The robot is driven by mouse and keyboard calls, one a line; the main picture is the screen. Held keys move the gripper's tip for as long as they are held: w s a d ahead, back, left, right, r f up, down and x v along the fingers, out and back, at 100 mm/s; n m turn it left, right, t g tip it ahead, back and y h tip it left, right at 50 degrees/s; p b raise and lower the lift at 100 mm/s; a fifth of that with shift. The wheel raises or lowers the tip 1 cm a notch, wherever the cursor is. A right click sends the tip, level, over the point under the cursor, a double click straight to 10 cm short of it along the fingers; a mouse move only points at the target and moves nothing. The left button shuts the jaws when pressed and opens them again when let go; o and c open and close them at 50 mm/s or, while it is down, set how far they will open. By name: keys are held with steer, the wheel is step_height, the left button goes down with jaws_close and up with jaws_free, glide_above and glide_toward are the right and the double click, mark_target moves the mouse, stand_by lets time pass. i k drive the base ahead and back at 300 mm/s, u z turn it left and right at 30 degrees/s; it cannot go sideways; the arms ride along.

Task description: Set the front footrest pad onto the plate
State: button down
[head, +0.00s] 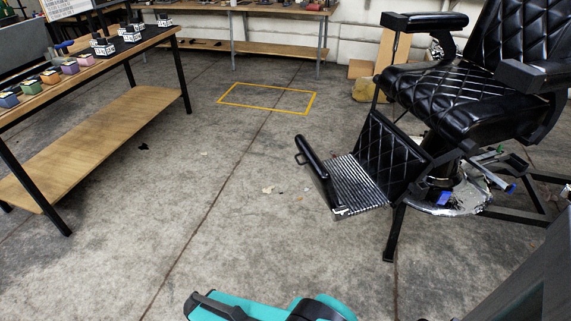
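The black barber chair (455,95) stands at the right in the head view. Its footrest has a ribbed metal plate (357,182) low in front of the seat. A long black padded piece (312,158), which looks like the front footrest pad, runs along the plate's front left edge. It appears raised on edge rather than flat on the plate. Whether the pad is fastened or loose I cannot tell. Teal and black parts of my own body show at the bottom edge. My gripper's fingers are not visible.
A workbench (118,112) with colored blocks and small dark items stands at the left. A yellow rectangle (268,107) is marked on the floor. The concrete floor between bench and chair is mostly clear. The chair's black base leg (394,232) sticks out below the footrest.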

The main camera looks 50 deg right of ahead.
mark_target(319, 175)
steer(key=z, duration=0.05)
steer(key=i, duration=1)
steer(key=u, duration=0.15)
steer(key=k, duration=0.9)
steer(key=z, duration=0.2)
steer(key=i, duration=0.7)
steer(key=u, duration=0.05)
